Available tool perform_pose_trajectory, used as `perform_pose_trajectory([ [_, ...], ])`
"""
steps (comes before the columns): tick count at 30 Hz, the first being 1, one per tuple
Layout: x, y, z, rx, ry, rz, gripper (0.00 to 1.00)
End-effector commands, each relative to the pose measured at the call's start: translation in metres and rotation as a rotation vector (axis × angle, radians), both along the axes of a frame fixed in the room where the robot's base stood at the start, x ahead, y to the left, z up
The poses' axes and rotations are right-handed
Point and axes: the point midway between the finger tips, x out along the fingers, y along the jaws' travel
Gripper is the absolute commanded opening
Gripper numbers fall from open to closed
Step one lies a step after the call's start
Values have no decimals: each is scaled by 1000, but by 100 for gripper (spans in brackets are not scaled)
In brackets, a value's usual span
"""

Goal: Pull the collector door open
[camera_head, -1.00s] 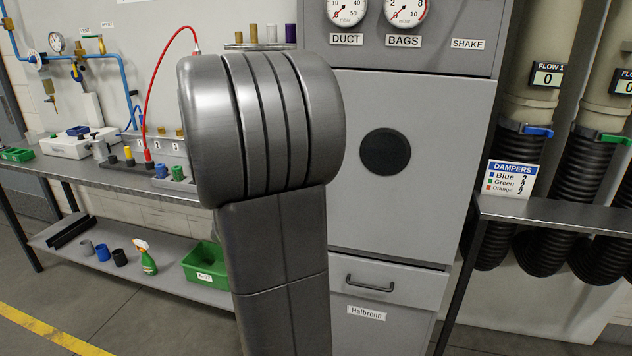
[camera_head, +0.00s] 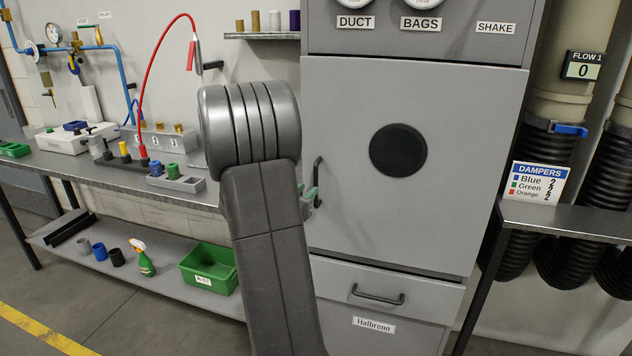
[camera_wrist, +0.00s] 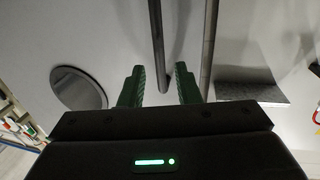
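The collector door (camera_head: 440,210) is a large light grey panel with a round black disc (camera_head: 398,150). It appears shut in its cabinet. Its dark vertical handle (camera_head: 318,172) is at the door's left edge, partly hidden by my arm. My gripper (camera_wrist: 159,70) has green fingers, spread apart. In the wrist view the handle bar (camera_wrist: 158,40) runs between the fingers with a gap on each side.
A drawer with a handle (camera_head: 377,295) lies below the door. A bench (camera_head: 110,180) with fittings and a red hose (camera_head: 160,60) stands left, with a green bin (camera_head: 208,268) on its lower shelf. A metal side table (camera_head: 570,217) stands right.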

Motion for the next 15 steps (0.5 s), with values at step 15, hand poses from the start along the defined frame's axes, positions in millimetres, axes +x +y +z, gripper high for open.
perform_pose_trajectory([
  [15, 53, -30, 0, 0, 1, 1, 30],
])
